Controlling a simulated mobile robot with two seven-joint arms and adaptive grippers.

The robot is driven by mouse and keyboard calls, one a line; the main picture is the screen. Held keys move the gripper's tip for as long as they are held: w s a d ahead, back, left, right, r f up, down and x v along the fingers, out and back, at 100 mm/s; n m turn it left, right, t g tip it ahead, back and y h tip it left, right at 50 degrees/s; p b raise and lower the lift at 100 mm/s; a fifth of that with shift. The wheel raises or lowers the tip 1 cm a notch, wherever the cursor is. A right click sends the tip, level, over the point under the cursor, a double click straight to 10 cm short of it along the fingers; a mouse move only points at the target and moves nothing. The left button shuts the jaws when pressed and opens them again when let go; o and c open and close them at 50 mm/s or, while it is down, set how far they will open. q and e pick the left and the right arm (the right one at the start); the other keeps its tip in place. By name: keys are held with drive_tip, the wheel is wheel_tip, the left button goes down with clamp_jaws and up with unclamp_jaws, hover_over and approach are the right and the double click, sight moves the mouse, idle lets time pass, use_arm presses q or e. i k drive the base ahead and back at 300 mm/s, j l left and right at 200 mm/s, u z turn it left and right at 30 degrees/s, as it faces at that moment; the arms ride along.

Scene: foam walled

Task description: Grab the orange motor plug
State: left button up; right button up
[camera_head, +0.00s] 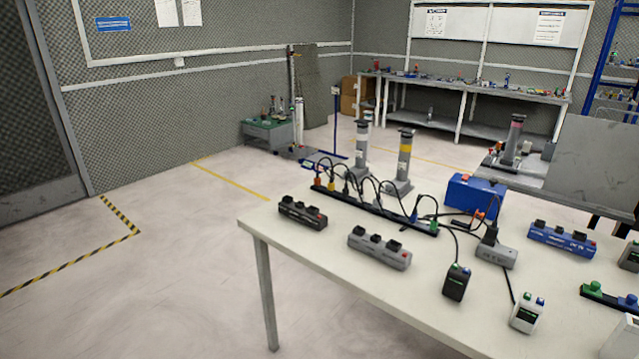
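A black strip (375,210) with several corded plugs lies along the back edge of the light table. A small orange-yellow plug (331,184) stands near its left end. Another small orange piece (478,215) lies in front of the blue box (476,195), among black cables. I cannot tell which of the two is the orange motor plug. A blue plug (414,216) and a green plug (434,227) are at the strip's right end. Neither of my grippers is in view.
The table (300,245) also holds a black block (302,213), grey blocks (379,249), a blue strip (562,239), a black box (456,282) and a white box (527,313). Its left front top is bare. Open floor (150,290) lies left of it.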

sight(317, 180)
drive_tip(key=j+z, duration=0.1)
drive_tip(key=z, duration=0.25)
drive_tip(key=i+j+z, duration=0.1)
drive_tip(key=z, duration=0.25)
drive_tip(key=j+z, duration=0.15)
drive_tip(key=z, duration=0.2)
drive_tip(key=j+z, duration=0.25)
drive_tip(key=j, duration=0.2)
drive_tip(key=j+z, duration=0.25)
drive_tip(key=j, duration=0.25)
drive_tip(key=k+j+z, duration=0.15)
drive_tip(key=j, duration=1.5)
drive_tip(key=i, duration=0.1)
